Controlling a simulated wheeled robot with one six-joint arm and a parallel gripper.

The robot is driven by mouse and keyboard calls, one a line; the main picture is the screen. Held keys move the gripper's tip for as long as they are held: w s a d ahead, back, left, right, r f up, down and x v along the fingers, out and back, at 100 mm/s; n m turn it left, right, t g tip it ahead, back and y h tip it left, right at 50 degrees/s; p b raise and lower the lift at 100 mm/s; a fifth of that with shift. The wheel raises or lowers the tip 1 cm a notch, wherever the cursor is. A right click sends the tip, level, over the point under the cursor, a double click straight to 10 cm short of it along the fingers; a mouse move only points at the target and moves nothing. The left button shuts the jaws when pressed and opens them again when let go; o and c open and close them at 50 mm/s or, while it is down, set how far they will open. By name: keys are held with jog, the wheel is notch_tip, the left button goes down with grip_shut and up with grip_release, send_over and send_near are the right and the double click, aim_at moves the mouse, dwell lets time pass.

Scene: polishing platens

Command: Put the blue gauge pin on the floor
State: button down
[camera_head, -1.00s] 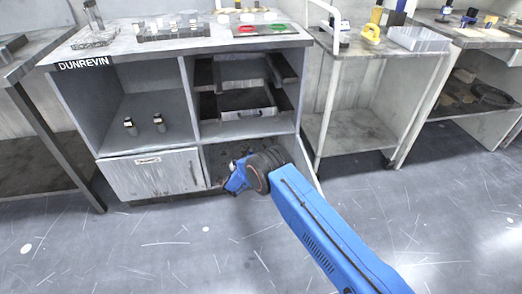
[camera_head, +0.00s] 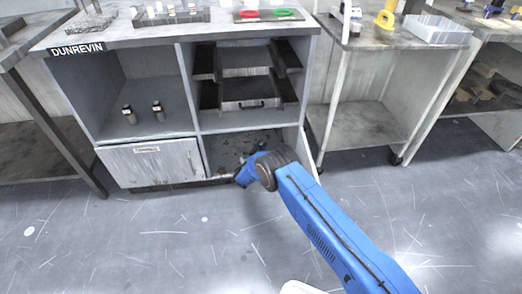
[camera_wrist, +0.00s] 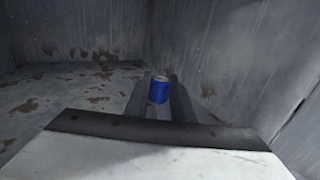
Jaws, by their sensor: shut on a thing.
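The blue gauge pin (camera_wrist: 159,91) is a short blue cylinder with a pale top, in the middle of the wrist view. My gripper (camera_wrist: 160,82) is shut on it, one dark finger on each side. The pin and fingers are inside the lower right compartment (camera_head: 226,147), above its stained floor. In the head view, my blue wrist is at the front of this compartment and the pin is hidden. The grey room floor (camera_head: 150,245) spreads in front of the bench.
The compartment's door (camera_head: 309,158) stands open at the right. A trolley (camera_head: 350,125) stands to the right. The floor in front is clear.

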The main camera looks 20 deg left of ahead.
jog(key=shift+f, duration=1.35)
jog(key=shift+f, duration=0.15)
jog(key=c, duration=1.5)
grip_release()
jog(key=shift+r, duration=0.2)
jog(key=s, duration=1.2)
jog(key=shift+d, duration=0.15)
